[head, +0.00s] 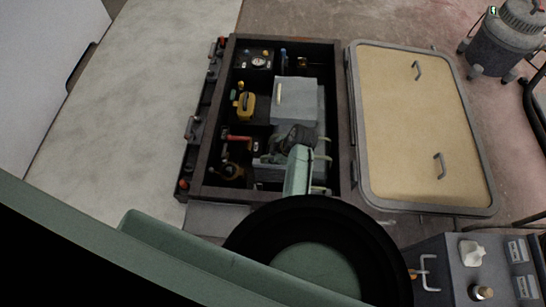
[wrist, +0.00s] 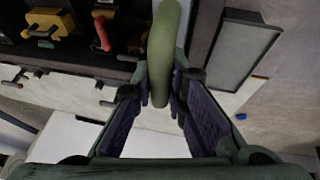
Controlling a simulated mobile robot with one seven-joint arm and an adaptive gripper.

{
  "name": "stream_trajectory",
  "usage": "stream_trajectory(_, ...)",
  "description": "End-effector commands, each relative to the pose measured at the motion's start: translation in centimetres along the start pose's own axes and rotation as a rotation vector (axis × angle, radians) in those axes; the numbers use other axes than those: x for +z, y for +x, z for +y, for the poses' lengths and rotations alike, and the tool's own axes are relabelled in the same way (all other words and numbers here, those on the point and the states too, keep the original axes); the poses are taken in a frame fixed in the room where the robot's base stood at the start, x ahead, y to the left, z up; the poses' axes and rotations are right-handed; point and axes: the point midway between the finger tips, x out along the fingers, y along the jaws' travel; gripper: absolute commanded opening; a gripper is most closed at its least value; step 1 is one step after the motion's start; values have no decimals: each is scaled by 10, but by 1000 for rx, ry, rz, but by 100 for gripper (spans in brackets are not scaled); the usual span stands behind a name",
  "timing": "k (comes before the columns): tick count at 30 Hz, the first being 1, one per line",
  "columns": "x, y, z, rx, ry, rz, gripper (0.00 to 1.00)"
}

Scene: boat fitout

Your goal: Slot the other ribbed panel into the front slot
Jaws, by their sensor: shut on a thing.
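My gripper (head: 296,138) reaches down into the open dark box in the head view. In the wrist view its purple-padded fingers (wrist: 162,95) are closed on a rounded green handle (wrist: 163,48). The panel belonging to this handle is mostly hidden, so its ribs and lower edge cannot be made out. A light grey panel or block (head: 302,98) with a pale handle (head: 279,93) lies in the box just beyond my gripper. More grey surfaces (head: 322,166) show beside and below the gripper. The front slot cannot be made out, as my arm covers part of the box.
The dark box rim (head: 344,115) surrounds the work area. On its left side are a yellow fitting (head: 244,105), a red lever (head: 239,139) and a gauge (head: 258,62). A tan hatch lid (head: 415,120) lies open on the right. A pale surface (head: 130,100) lies left.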

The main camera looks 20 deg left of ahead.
Motion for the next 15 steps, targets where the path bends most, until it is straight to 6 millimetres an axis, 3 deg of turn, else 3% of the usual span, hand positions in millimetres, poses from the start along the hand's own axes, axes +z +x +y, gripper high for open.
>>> stream_trajectory(15,18,45,-10,-2,-1,-1,0)
